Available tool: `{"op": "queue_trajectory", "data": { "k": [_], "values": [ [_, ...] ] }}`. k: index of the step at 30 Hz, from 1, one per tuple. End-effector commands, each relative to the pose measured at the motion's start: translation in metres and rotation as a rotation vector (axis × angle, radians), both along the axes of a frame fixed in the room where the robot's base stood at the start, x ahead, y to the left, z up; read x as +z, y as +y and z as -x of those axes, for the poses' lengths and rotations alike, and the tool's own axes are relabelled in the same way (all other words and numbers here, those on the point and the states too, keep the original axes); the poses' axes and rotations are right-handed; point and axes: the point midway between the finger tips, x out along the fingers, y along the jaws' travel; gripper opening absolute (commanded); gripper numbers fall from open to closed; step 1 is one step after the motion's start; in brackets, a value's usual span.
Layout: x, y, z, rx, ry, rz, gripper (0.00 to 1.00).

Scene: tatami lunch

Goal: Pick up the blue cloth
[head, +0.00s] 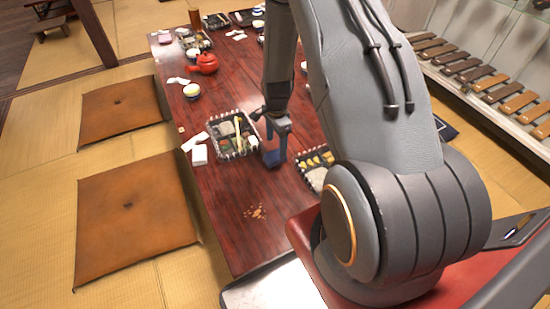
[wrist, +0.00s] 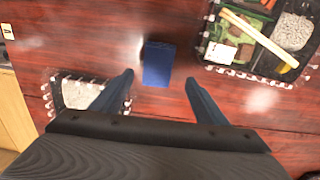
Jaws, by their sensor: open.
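The blue cloth (wrist: 158,62) lies as a small folded dark blue rectangle on the reddish wooden table (wrist: 90,45) in the wrist view. My gripper (wrist: 160,77) is open and empty, with its two fingers spread to the left and right of the cloth's near edge. The cloth lies just ahead of the gap between the fingertips, and no finger touches it in the picture. In the head view my gripper (head: 274,152) hangs low over the table beside a lunch box. I cannot tell the cloth apart from the bluish fingers there.
A filled lunch box (head: 232,135) stands left of my gripper, and another lunch box (head: 314,168) stands to its right. A white folded napkin (head: 199,154), a red teapot (head: 205,63) and brown crumbs (head: 255,212) are on the table. Floor cushions (head: 135,220) lie along the left.

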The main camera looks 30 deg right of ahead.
Motion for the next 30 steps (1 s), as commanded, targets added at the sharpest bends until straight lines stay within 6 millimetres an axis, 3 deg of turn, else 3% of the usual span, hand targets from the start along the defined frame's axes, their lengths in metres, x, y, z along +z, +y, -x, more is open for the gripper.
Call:
{"op": "queue_trajectory", "data": {
  "k": [9, 19, 27, 30],
  "values": [
    [-0.042, 0.007, 0.004, 0.002, 0.002, -0.001, 0.67],
    [-0.047, 0.007, 0.004, 0.002, 0.001, 0.000, 0.67],
    [-0.047, 0.007, 0.004, 0.002, 0.001, 0.000, 0.23],
    [-0.047, 0.007, 0.004, 0.002, 0.001, 0.000, 0.23]
  ]
}}
